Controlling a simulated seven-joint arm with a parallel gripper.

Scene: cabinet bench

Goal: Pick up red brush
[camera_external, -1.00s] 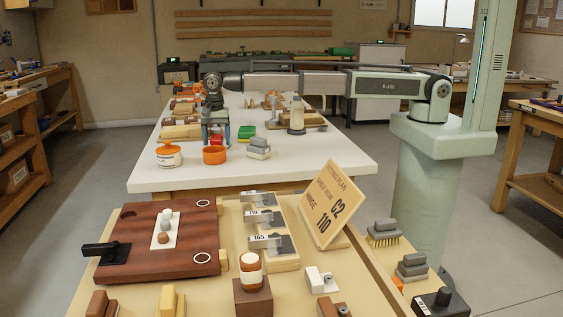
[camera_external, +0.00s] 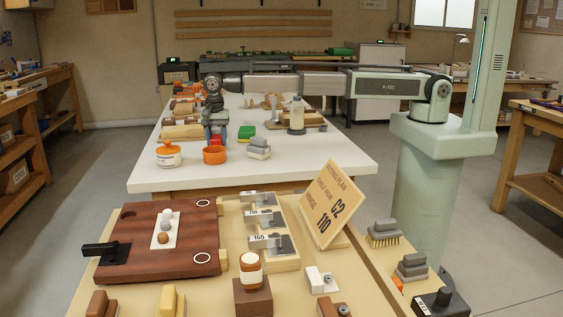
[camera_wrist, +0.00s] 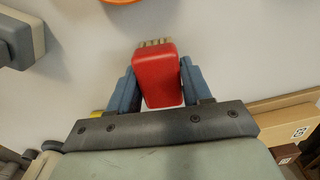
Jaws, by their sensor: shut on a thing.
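The red brush (camera_wrist: 159,77) is between the two blue fingers of my gripper (camera_wrist: 158,88) in the wrist view, with tan bristles at its far end. The fingers are shut on its sides. In the external view my gripper (camera_external: 216,138) points down at the white table (camera_external: 320,167). Only a small red part of the brush (camera_external: 216,142) shows there, mostly hidden by the fingers. I cannot tell whether the brush touches the table.
A green-and-yellow block (camera_external: 246,132), a grey stacked piece (camera_external: 258,148) and a bottle (camera_external: 296,115) stand to the right. The table's front right is clear.

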